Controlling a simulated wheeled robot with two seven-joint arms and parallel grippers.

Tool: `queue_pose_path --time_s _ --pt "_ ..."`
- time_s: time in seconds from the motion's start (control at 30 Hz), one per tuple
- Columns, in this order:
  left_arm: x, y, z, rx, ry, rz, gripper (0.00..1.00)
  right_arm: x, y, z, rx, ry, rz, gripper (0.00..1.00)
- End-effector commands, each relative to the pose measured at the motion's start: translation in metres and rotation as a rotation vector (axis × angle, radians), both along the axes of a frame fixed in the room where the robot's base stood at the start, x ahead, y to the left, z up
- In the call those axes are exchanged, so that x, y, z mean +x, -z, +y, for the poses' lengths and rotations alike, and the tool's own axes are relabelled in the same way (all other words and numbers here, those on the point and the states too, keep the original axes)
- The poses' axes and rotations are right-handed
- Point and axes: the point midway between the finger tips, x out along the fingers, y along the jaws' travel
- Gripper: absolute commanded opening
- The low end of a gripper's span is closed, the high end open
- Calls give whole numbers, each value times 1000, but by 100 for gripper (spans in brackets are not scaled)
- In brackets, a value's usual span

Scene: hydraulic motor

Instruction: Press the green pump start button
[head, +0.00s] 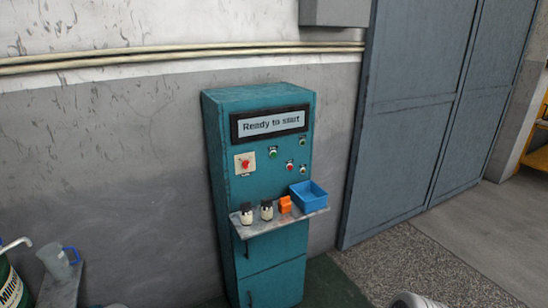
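A teal control cabinet (222,155) stands against the wall with a display (270,123) reading "Ready to start". A green button (273,154) sits in the middle of its front, below the display. Another green button (302,142) sits at the upper right of the panel, and a small, possibly green control (303,170) lies below it. The labels are too small to read, so I cannot tell which is the pump start. A red button (290,167) is between them, and a large red knob (245,163) is on a pale plate at left. Neither gripper is in view.
A shelf (262,227) juts out below the buttons, bearing two dark-capped bottles (246,213), an orange item (285,204) and a blue bin (308,196). A grey door (430,110) is at right. A green drum (12,285) and a jug (58,264) are at lower left.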

Motion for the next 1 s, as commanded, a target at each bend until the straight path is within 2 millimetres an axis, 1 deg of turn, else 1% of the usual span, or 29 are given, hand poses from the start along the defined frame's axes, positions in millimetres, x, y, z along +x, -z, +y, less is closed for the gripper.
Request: queue_pose_path --time_s 0.03,0.07,0.63,0.67,1.0 --pt "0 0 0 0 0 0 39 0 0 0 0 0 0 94" --pt "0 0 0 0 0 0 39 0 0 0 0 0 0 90" --pt "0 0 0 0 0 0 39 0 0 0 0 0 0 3" --pt "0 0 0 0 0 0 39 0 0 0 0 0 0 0" --pt "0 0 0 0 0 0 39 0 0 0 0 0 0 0"
